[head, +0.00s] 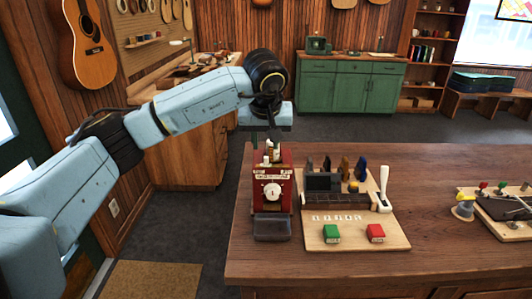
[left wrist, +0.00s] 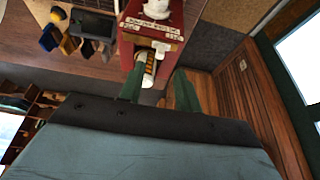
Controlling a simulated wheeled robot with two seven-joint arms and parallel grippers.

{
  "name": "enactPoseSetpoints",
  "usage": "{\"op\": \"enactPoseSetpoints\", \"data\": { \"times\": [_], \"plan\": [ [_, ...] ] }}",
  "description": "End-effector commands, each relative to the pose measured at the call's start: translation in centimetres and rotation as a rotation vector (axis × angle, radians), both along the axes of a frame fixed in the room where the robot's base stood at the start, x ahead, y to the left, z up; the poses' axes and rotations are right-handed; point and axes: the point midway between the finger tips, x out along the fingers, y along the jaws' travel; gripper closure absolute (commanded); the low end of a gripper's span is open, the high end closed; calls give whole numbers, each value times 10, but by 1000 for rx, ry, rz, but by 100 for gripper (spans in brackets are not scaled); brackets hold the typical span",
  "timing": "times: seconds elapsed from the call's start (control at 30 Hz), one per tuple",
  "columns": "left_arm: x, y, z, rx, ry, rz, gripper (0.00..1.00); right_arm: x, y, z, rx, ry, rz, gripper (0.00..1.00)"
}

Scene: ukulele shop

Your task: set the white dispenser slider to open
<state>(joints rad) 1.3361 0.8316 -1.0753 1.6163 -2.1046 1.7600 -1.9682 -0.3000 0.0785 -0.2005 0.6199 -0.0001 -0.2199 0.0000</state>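A red dispenser (head: 286,190) with a white round dial stands at the left part of the wooden table. Small white pieces (head: 268,155) rise from its top; I take one for the slider, but its setting is too small to read. My left gripper (head: 262,145) is pointed down above the dispenser's top. In the left wrist view its two dark green fingers (left wrist: 157,87) are apart. A white upright piece (left wrist: 149,74) on the red dispenser (left wrist: 173,24) shows between the fingertips, with no clear contact. My right gripper is out of view.
Another board (head: 500,225) lies at the right. The table (head: 440,180) between the boards is clear.

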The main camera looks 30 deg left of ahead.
Motion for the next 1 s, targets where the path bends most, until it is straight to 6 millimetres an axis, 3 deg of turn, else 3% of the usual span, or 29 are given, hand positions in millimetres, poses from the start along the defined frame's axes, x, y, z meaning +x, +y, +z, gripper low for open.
{"op": "enactPoseSetpoints", "data": {
  "times": [0.1,0.3,0.7,0.93,1.0],
  "plan": [
    [7,4,-22,0,4,1,66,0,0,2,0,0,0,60],
    [15,9,-44,-1,2,1,66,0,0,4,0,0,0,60],
    [18,10,-51,-2,-1,-2,66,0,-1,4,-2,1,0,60],
    [18,10,-51,-2,-1,-1,96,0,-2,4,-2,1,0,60],
    [18,10,-51,-2,-1,-1,100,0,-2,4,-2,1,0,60]
  ]
}}
